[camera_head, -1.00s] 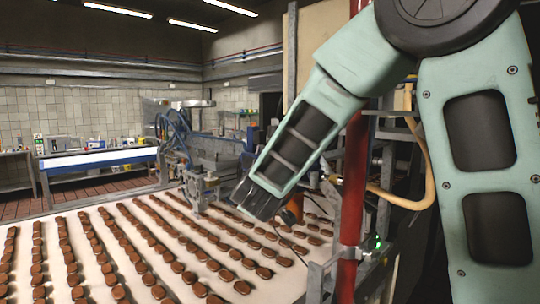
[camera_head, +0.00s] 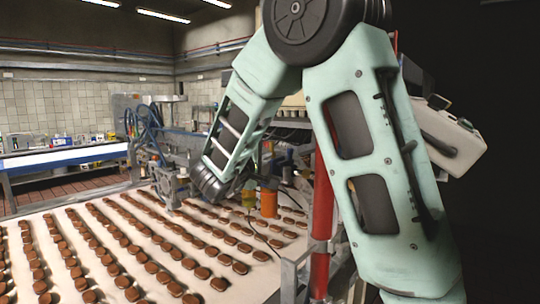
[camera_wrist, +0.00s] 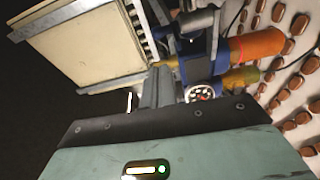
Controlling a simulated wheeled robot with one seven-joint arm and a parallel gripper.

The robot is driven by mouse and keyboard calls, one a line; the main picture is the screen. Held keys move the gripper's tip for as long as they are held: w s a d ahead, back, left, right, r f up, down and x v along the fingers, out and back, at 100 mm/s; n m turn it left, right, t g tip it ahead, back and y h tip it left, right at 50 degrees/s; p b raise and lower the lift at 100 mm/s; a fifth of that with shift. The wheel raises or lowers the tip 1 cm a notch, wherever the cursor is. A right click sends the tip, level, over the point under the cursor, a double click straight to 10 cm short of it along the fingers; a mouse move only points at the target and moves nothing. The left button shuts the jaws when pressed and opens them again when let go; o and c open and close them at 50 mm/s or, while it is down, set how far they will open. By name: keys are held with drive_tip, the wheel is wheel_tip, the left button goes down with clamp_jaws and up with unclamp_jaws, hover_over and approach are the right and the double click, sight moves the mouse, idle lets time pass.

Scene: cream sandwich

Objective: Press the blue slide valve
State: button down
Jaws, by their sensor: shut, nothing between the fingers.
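My gripper (camera_wrist: 157,86) is shut and empty in the wrist view, its grey fingers pointing up the picture. A dark blue valve part (camera_wrist: 203,62) lies just beyond and to the right of the fingertips, beside a grey cylinder. I cannot tell whether the fingers touch it; they overlap nearby machine parts in the picture. In the head view my arm hangs over the line's edge; I cannot make out the fingers or the blue part there.
An orange cylinder (camera_wrist: 257,45), a yellow cylinder (camera_wrist: 240,78) and a round gauge (camera_wrist: 202,92) crowd the right of the fingers. A cream box (camera_wrist: 85,45) is at the left. A red post (camera_head: 322,210) stands near my arm. Rows of brown biscuits cover the white belt (camera_head: 75,287).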

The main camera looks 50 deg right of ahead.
sight(290, 150)
drive_tip(key=p+x, duration=0.2)
drive_tip(key=x, duration=0.7)
drive_tip(key=s+p, duration=0.1)
drive_tip(key=s, duration=0.2)
drive_tip(key=shift+d+r+p, duration=0.15)
drive_tip(key=shift+r+p, duration=0.05)
drive_tip(key=shift+p, duration=0.15)
drive_tip(key=shift+f, duration=0.1)
